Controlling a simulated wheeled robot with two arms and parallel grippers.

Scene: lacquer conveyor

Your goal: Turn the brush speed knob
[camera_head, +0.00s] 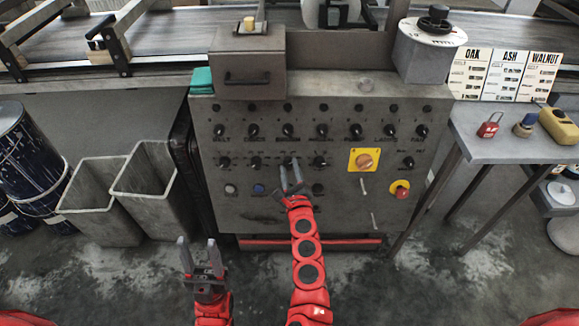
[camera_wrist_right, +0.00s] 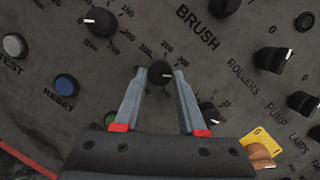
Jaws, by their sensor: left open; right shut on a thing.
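The brush speed knob is a small black knob (camera_wrist_right: 160,73) below the BRUSH lettering, with a white pointer mark and a printed number scale around it. My right gripper (camera_head: 291,180) is shut on this knob. The right wrist view shows its two fingertips (camera_wrist_right: 159,78) on either side of the knob. My left gripper (camera_head: 200,253) is open and empty, low in front of the panel.
Neighbouring black knobs (camera_wrist_right: 100,22) sit close around the held one. A blue reset button (camera_wrist_right: 66,86) is at lower left. A yellow plate with an orange switch (camera_head: 364,160) and a red stop button (camera_head: 400,189) are to the right. Grey bins (camera_head: 100,205) stand left.

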